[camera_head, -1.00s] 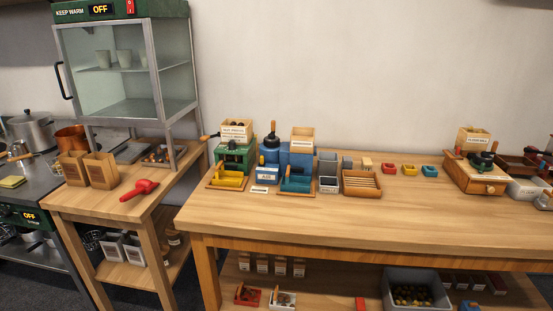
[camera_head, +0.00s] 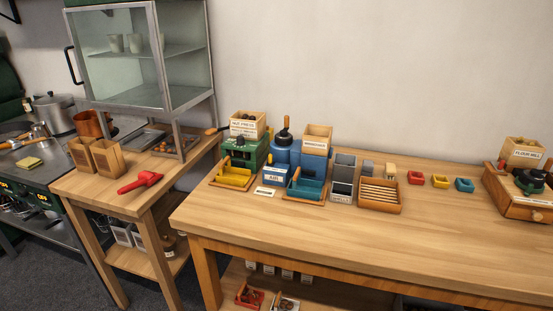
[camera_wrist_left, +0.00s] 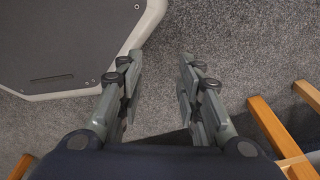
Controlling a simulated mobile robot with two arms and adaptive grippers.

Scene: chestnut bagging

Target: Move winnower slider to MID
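The winnower (camera_head: 287,146) is the blue machine on the main wooden table in the head view. It has a wooden hopper (camera_head: 317,139) with a label on top, a black knob with a wooden handle, and a teal tray (camera_head: 305,184) in front. A blue box (camera_head: 276,175) with a white label sits at its front left. The slider and its setting are too small to tell. My left gripper (camera_wrist_left: 157,88) shows in the left wrist view, open and empty above the grey floor, away from the winnower. My right gripper is in neither view.
A green machine (camera_head: 243,152) with a yellow tray stands left of the winnower. Grey bins (camera_head: 342,190) and a slatted wooden tray (camera_head: 380,196) stand to its right. Small coloured trays (camera_head: 440,181) lie farther right. The table's front strip (camera_head: 330,232) is clear.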

